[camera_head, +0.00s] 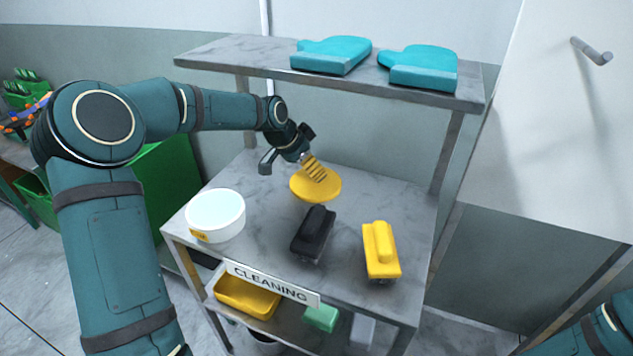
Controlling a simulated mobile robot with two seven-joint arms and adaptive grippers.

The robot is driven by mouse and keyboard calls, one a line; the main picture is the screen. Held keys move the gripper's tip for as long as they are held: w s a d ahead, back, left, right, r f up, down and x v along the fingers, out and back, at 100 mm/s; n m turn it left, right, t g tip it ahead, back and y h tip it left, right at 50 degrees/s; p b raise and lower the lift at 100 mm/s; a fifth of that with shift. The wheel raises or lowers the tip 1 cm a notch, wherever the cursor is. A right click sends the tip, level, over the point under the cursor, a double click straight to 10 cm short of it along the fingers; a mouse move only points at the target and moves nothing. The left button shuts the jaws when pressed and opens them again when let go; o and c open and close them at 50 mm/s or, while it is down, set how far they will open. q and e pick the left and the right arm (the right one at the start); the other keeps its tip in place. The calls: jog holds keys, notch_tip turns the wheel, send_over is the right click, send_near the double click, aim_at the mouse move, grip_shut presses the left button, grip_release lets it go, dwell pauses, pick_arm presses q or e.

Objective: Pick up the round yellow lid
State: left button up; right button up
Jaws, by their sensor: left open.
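The round yellow lid (315,190) is on the upper surface of the cart, right of the white tub. A yellow-and-black striped piece (314,168) stands up from its middle. My left gripper (288,150) is above and just left of the striped piece, its fingers spread apart. I cannot tell whether a finger touches the striped piece. My right arm shows only at the lower right corner; its gripper is out of view.
A white tub (216,214) stands at the front left of the cart top (345,290). A black brush (313,233) and a yellow brush (380,250) lie in front of the lid. A shelf (230,55) with two teal mitts (332,54) overhangs the back.

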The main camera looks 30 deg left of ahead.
pick_arm(q)
jog(key=x, duration=0.4)
jog(key=shift+w+f, duration=0.15)
grip_shut()
